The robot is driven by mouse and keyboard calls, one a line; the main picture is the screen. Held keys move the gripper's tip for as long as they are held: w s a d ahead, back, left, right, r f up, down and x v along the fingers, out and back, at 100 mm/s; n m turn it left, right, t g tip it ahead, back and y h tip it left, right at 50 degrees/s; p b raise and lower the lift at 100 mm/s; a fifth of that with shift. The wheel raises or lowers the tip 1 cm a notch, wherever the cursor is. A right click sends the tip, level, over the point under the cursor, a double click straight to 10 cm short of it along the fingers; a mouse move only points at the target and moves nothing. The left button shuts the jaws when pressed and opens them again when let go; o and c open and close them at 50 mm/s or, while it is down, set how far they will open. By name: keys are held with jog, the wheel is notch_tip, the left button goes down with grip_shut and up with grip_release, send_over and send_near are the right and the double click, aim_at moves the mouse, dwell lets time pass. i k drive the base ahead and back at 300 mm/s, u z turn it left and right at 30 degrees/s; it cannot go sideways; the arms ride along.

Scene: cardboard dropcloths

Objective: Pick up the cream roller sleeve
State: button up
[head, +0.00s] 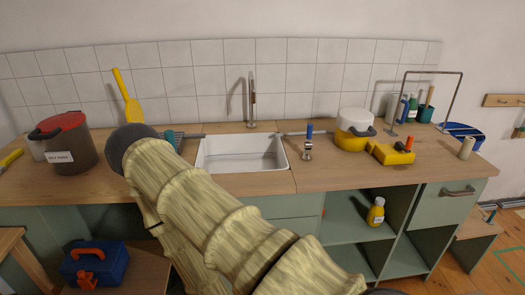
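A short cream cylinder, which looks like the cream roller sleeve (466,148), stands upright near the right end of the wooden counter (330,176). Nothing touches it from my side. My arm, in a pale ribbed cover, crosses the lower middle of the head view and ends in a dark rounded part at the upper left. No fingers of my gripper can be made out, so its opening and contents are hidden.
A yellow block-like item (391,153) and a white-topped yellow pot (354,130) stand left of the sleeve. A dark metal frame (432,73) and a blue item (463,131) stand behind it. The white sink (243,165) is mid-counter. A red-lidded bucket (70,147) stands left.

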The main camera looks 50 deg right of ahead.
aim_at(468, 142)
jog(key=z, duration=4)
jog(key=i, duration=1.55)
jog(key=u, duration=1)
